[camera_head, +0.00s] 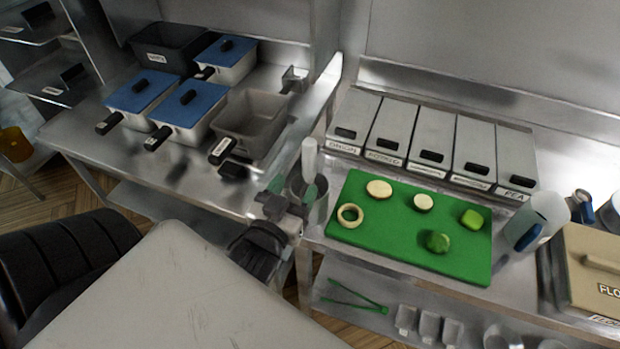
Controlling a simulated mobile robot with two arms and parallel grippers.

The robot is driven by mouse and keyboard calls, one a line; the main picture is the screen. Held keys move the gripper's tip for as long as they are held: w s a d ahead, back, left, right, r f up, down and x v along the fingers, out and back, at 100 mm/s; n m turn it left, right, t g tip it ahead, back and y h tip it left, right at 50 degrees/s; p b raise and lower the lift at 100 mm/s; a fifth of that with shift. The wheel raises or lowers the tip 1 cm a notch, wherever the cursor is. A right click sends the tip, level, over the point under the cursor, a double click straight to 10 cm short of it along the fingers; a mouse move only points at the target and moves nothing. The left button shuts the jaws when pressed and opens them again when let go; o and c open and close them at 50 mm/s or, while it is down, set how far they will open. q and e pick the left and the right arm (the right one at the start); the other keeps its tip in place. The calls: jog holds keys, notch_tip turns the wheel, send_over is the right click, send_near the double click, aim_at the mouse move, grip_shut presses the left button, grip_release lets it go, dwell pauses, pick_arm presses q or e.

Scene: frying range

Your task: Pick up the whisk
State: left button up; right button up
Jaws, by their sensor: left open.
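I cannot make out a whisk for certain. A pale upright handle (309,158) rises from a dark metal holder at the left end of the right-hand counter; its lower part is hidden, so I cannot tell if it is the whisk. My left gripper (293,188) is open, in front of this holder. Its two greenish fingertips are apart, one left of the holder and one over its right side. I see nothing held between them, and cannot tell whether they touch the holder. My right gripper is not in view.
A green cutting board (400,258) with sliced food lies right of the holder. Several lidded metal bins (433,138) stand behind it. Blue-lidded pans (188,102) and a grey fryer basket (247,122) stand on the left counter. Green tongs (352,298) lie on the lower shelf.

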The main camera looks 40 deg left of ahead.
aim_at(307, 165)
pick_arm(q)
jog(key=p+x, duration=0.1)
jog(key=x, duration=0.4)
jog(key=shift+s+a, duration=0.1)
jog(key=shift+a, duration=0.05)
jog(key=shift+w+r+p, duration=0.1)
jog(key=shift+w+p, duration=0.15)
jog(key=shift+p, duration=0.05)
jog(key=p+x, duration=0.2)
jog(key=x, duration=0.2)
jog(key=shift+w+r, duration=0.1)
jog(key=shift+w, duration=0.1)
jog(key=shift+w+a, duration=0.1)
jog(key=shift+w, duration=0.05)
jog(key=c, duration=0.9)
jog(key=shift+c, duration=0.6)
